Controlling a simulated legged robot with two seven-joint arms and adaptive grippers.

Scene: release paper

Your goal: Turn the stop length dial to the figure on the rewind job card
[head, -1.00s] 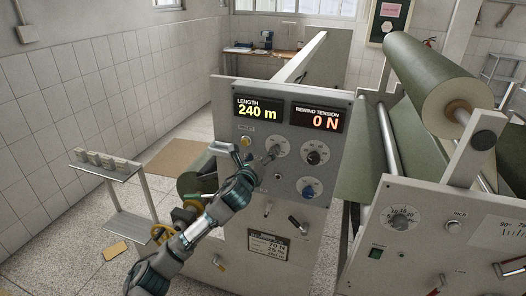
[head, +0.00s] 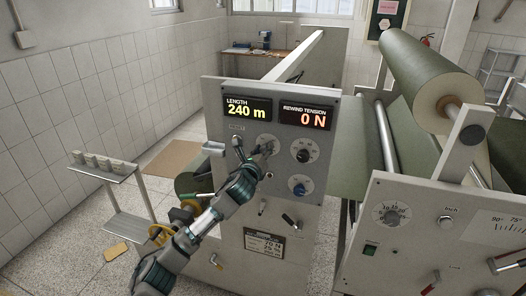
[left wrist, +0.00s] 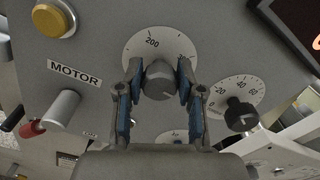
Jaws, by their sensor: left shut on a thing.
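The stop length dial, a round white scale (left wrist: 135,45) marked 200, has a grey knob (left wrist: 159,80) at its centre. In the head view the dial (head: 267,141) sits on the grey panel below the length display, partly hidden by my gripper. My left gripper (head: 264,149) is shut on the knob. In the left wrist view its two blue-padded fingers (left wrist: 159,88) stand on either side of the knob. The job card (head: 264,245) is lower on the panel; its print is too small to read surely. My right gripper is not in view.
The length display (head: 247,108) reads 240 m and the rewind tension display (head: 306,118) reads 0 N. A black-knobbed dial (head: 304,151) and a blue-knobbed dial (head: 299,186) sit close by. A yellow button (left wrist: 53,20) and a motor lever (left wrist: 62,108) are left of the dial.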

